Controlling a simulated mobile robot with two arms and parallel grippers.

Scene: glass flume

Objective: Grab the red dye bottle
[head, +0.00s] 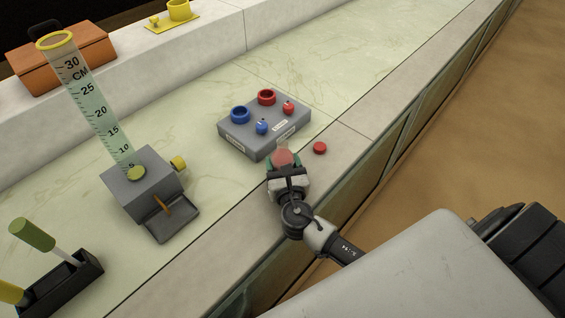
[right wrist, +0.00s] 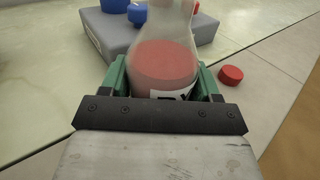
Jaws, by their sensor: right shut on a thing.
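The red dye bottle (right wrist: 165,66) is a clear flask with red liquid and a white label low on its side. It stands between the green fingers of my right gripper (right wrist: 162,80), which is shut on it. In the head view the right gripper (head: 285,165) is at the front of the grey holder block, and the bottle (head: 283,156) is partly hidden by the gripper. A red cap (head: 320,148) lies on the counter to the right of the gripper; it also shows in the right wrist view (right wrist: 231,75). My left gripper is not in view.
The grey holder block (head: 262,148) carries a blue ring, a red ring and small blue and red knobs. A tall measuring cylinder (head: 95,105) stands at the left on a grey base (head: 140,190). A black rack (head: 60,285) with green and yellow handles is lower left.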

